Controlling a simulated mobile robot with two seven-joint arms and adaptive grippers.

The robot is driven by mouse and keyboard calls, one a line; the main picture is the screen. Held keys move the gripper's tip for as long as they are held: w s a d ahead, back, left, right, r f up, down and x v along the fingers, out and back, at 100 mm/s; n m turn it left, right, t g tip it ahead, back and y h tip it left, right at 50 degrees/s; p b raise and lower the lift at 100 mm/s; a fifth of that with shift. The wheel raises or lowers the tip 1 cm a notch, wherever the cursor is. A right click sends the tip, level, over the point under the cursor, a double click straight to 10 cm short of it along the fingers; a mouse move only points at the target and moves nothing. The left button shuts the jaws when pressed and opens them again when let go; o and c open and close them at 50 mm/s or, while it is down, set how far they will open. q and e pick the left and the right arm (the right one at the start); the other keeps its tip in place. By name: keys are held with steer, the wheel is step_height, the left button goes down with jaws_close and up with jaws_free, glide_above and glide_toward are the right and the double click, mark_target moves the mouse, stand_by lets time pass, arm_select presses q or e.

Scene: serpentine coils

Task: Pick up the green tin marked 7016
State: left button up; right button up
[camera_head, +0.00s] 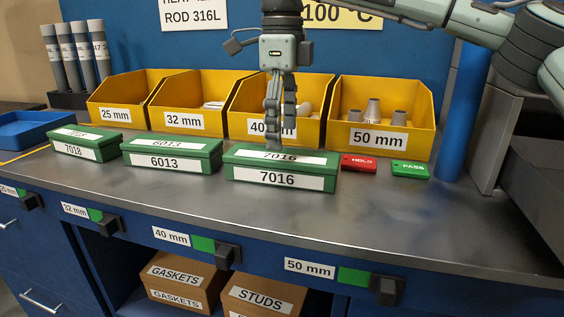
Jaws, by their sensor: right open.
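The green tin marked 7016 (232,174) lies flat on the grey workbench, the rightmost and nearest of a row of green tins. White labels on its lid and front both read 7016. My right gripper (274,146) comes down from above with its fingers pointing at the tin's lid. It is open, seen nearly edge-on, and nothing shows between its fingers. The fingertips overlap the back of the lid in the picture; I cannot tell whether they touch it. My left gripper is not in view.
Green tins marked 6013 (211,163) and 7018 (112,151) stand to the left. Behind are yellow bins, including the 50 mm bin (421,145). A red HOLD tag (345,168) and green PASS tag (397,173) lie right. A blue post (463,120) stands farther right. The front bench strip is clear.

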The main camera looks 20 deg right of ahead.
mark_target(283, 154)
steer(key=f, duration=0.4)
steer(key=shift+s+f, duration=0.35)
steer(key=shift+a+f, duration=0.1)
steer(key=shift+f, duration=0.5)
steer(key=shift+w+r, duration=0.1)
jaws_close()
